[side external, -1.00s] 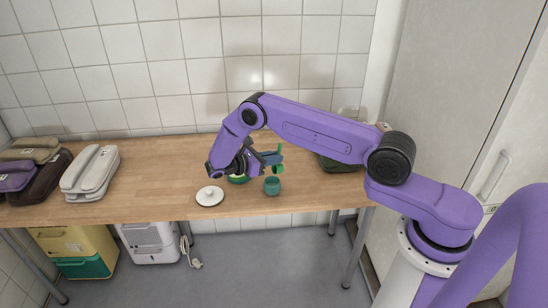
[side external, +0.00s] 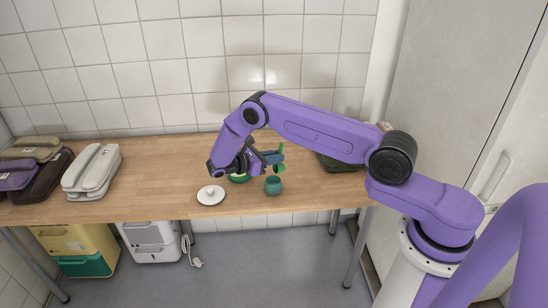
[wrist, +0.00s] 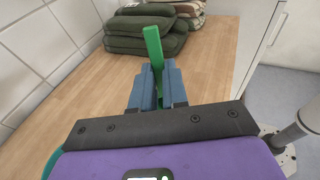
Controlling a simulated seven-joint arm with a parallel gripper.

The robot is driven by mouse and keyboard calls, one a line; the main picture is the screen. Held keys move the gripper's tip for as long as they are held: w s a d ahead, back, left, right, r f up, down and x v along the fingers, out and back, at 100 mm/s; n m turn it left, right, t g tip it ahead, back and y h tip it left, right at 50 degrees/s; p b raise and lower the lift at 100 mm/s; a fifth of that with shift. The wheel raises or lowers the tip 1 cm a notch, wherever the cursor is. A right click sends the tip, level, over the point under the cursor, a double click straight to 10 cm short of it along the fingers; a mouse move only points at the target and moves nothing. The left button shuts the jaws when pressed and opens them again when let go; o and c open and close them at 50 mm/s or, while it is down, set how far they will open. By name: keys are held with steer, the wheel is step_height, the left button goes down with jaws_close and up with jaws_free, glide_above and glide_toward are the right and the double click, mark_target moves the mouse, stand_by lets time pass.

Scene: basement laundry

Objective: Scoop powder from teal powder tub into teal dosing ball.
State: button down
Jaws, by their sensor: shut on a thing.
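My gripper (side external: 271,157) is shut on a green scoop (side external: 281,149). In the wrist view, the scoop's green handle (wrist: 153,45) stands up between the blue fingers (wrist: 158,90). A small round teal cup, seemingly the dosing ball (side external: 273,186), stands on the table just below the scoop; the scoop's lower end is just above it. A green-rimmed container, seemingly the powder tub (side external: 238,179), is left of the ball, mostly hidden behind my wrist. A teal edge (wrist: 51,163) shows at the lower left of the wrist view. I cannot make out powder in the scoop, tub or ball.
A white knobbed lid (side external: 210,195) lies on the wooden table (side external: 150,195) near its front edge. Pale (side external: 92,170) and dark folded bundles lie at the left. Dark green folded bundles (wrist: 145,35) lie beyond the gripper. A tiled wall (side external: 180,70) closes the back.

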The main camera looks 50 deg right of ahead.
mark_target(279, 152)
step_height(279, 152, up, 4)
steer(key=t+y, duration=0.1)
steer(key=y, duration=0.4)
steer(key=t+y, duration=0.1)
steer(key=y, duration=0.2)
steer(key=shift+d+f+t, duration=0.1)
steer(key=shift+f+t, duration=0.15)
steer(key=shift+t, duration=0.05)
steer(key=shift+r+t+y, duration=0.25)
steer(key=shift+t+y, duration=0.15)
steer(key=shift+y, duration=0.5)
